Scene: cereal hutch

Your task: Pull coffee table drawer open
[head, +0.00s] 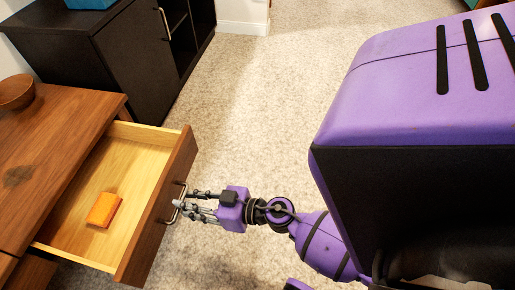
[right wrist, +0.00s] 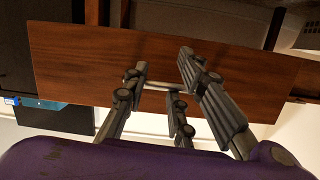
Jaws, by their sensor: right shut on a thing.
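The coffee table (head: 60,130) is brown wood and stands at the left in the head view. Its drawer (head: 82,241) is pulled well out, with a pale wood inside and a brown front (head: 150,222). My right gripper (head: 180,204) is at the drawer front, shut on the metal drawer handle (head: 183,190). In the right wrist view the fingers (right wrist: 160,95) are around the handle (right wrist: 153,87), in front of the drawer front (right wrist: 75,65). My left gripper is out of view.
An orange block-like item (head: 103,210) lies in the drawer. A wooden bowl (head: 16,92) stands on the table top. A dark cabinet (head: 125,55) with a bar handle stands behind. Carpeted floor (head: 255,110) is clear to the right of the drawer.

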